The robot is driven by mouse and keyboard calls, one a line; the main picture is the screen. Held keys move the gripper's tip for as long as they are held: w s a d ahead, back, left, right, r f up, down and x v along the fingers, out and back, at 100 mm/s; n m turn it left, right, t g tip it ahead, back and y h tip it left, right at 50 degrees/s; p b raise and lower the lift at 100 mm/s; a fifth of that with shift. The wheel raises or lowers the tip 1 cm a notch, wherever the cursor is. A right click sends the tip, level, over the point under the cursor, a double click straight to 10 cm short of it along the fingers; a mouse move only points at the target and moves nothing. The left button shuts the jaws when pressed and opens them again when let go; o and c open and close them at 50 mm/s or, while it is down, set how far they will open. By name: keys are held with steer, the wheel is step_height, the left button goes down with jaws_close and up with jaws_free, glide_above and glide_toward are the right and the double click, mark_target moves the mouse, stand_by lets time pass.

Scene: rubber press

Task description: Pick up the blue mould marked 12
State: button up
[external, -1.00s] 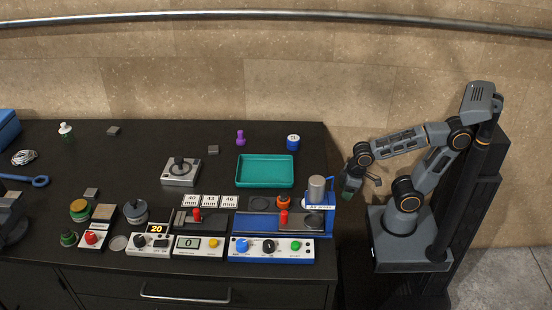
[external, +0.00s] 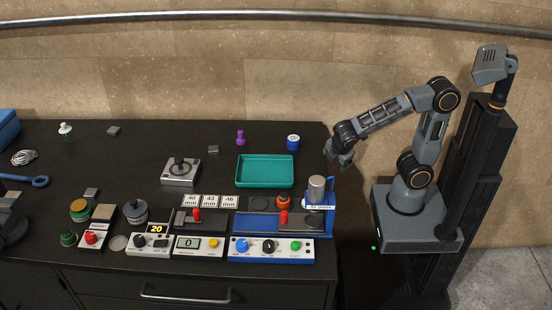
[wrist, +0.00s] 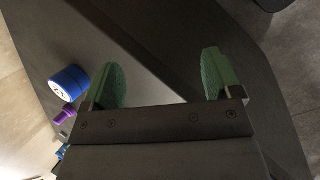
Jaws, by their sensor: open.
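The blue mould (external: 293,142) is a short round piece with a white top, standing at the back right of the black table. Its marking is too small to read. It also shows at the left in the wrist view (wrist: 68,84), tilted in the picture, with dark marks on its white face. My gripper (external: 340,162) is just past the table's right edge, to the right of the mould and apart from it. In the wrist view its two green fingers (wrist: 162,78) are spread with nothing between them. The mould lies outside the left finger.
A purple piece (external: 240,138) stands left of the mould. A teal tray (external: 265,184) lies in front of it. The blue press (external: 317,215) stands at the table's front right, with control boxes beside it. The tabletop right around the mould is clear.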

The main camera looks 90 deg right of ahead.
mark_target(294, 139)
steer(key=w+n+h, duration=0.1)
steer(key=w+n, duration=0.1)
steer(key=w+r+n+h+p, duration=0.1)
steer(key=w+n, duration=0.1)
steer(key=w+r+n+h, duration=0.1)
steer(key=w+n+h, duration=0.1)
steer(key=shift+d+r, duration=0.2)
steer(key=w+r+n+h, duration=0.1)
steer(key=w+n, duration=0.1)
steer(key=w+a+r+n+t+h+p, duration=0.1)
steer(key=w+n, duration=0.1)
steer(key=w+n+t+h, duration=0.1)
steer(key=w, duration=0.1)
steer(key=shift+w+a+r+n+h+p, duration=0.25)
steer(key=shift+a+r+n+h+p, duration=0.1)
steer(key=shift+r+n+h, duration=0.05)
steer(key=shift+t, duration=0.3)
steer(key=x, duration=0.7)
steer(key=shift+w+d+r, duration=0.1)
steer(key=shift+w+d, duration=0.05)
steer(key=shift+d, duration=0.1)
steer(key=shift+r+x, duration=0.1)
steer(key=shift+x, duration=1.4)
steer(key=shift+r+x, duration=0.15)
steer(key=shift+x, duration=1.35)
steer(key=shift+d, duration=0.15)
steer(key=c, duration=1.1)
steer(key=shift+r, duration=0.1)
